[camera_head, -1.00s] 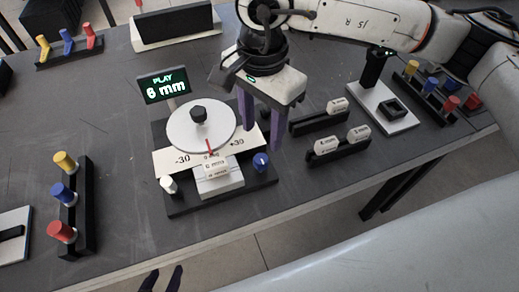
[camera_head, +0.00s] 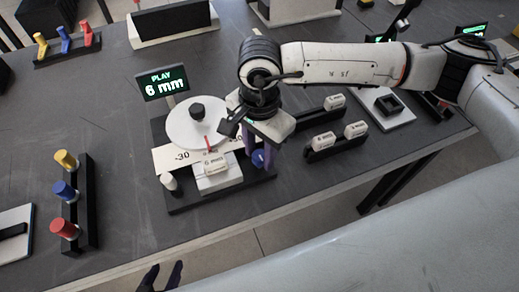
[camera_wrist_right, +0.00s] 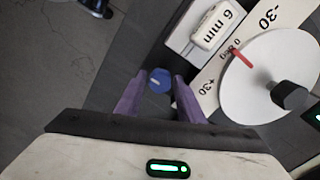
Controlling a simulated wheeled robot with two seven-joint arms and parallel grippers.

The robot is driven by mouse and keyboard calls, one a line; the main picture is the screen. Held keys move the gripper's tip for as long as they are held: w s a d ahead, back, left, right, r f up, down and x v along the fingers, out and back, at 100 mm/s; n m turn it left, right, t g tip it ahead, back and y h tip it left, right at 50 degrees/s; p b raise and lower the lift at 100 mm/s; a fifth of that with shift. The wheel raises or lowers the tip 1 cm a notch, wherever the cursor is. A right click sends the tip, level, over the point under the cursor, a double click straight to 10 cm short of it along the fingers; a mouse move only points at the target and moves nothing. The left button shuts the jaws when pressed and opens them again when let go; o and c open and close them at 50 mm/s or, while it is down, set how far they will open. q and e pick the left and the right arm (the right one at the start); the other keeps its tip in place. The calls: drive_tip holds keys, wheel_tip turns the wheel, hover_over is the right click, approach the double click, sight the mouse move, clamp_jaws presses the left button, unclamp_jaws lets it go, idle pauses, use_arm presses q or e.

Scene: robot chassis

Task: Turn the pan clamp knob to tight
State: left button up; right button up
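The blue knob (camera_head: 257,159) stands at the right front of the black base (camera_head: 205,203), beside the white dial (camera_head: 185,125). My right gripper (camera_head: 259,156) is above and around it, its purple fingers partly hiding it in the head view. In the right wrist view the blue knob (camera_wrist_right: 160,80) sits between the tips of the open right gripper (camera_wrist_right: 160,79), with gaps on both sides. A white mark shows on the knob. My left gripper (camera_head: 162,276) is at the bottom edge, dark fingers apart, empty and away from the base.
A white block marked 6 mm (camera_head: 214,165) sits left of the knob. A display (camera_head: 165,84) reads PLAY 6 mm. A white peg (camera_head: 169,182) stands at the front left of the base. Racks with white blocks (camera_head: 335,145) lie to the right.

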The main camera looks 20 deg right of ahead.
drive_tip(key=c, duration=0.7)
